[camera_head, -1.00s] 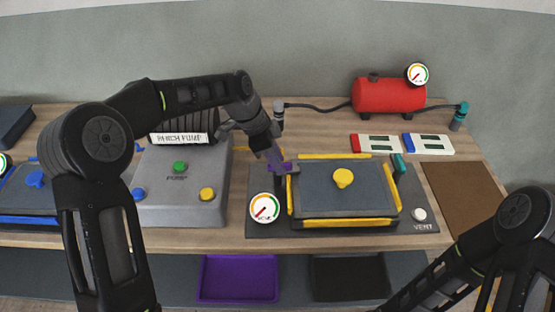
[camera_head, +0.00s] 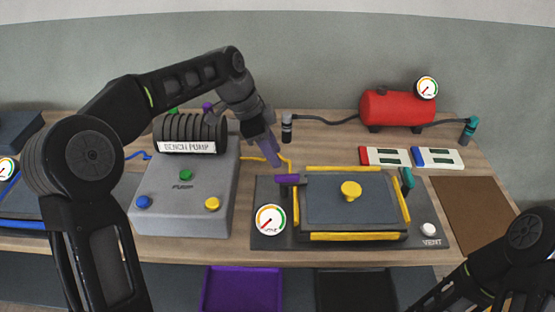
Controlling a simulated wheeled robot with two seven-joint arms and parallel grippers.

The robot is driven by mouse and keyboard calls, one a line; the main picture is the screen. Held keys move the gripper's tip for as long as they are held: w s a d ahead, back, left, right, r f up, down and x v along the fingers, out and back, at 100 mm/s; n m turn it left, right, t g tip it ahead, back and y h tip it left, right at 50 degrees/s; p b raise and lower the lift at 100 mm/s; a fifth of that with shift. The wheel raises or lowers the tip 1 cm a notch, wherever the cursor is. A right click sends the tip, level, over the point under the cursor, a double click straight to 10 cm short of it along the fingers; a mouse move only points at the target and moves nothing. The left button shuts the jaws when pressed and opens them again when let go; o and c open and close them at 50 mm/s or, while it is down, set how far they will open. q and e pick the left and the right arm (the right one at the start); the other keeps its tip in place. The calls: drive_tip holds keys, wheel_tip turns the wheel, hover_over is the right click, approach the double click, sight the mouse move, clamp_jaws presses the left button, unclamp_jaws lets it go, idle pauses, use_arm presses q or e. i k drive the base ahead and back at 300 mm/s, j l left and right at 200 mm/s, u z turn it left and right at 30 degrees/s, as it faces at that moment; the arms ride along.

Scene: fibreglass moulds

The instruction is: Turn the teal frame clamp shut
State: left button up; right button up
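The teal frame clamp (camera_head: 407,178) stands upright at the back right corner of the grey mould plate (camera_head: 350,202). A purple clamp handle (camera_head: 288,180) lies sideways at the plate's back left corner. My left gripper (camera_head: 273,164) points down just above the purple handle, well to the left of the teal clamp. Its fingers are narrow and overlap the handle in the picture, so I cannot tell whether they are open or touch it. My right arm (camera_head: 500,262) is at the lower right; its gripper is not in view.
A grey bench pump (camera_head: 184,201) is at left, a red tank (camera_head: 391,108) behind. A brown mat (camera_head: 478,213) is clear.

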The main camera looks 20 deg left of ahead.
sight(405, 173)
drive_tip(key=k, duration=1)
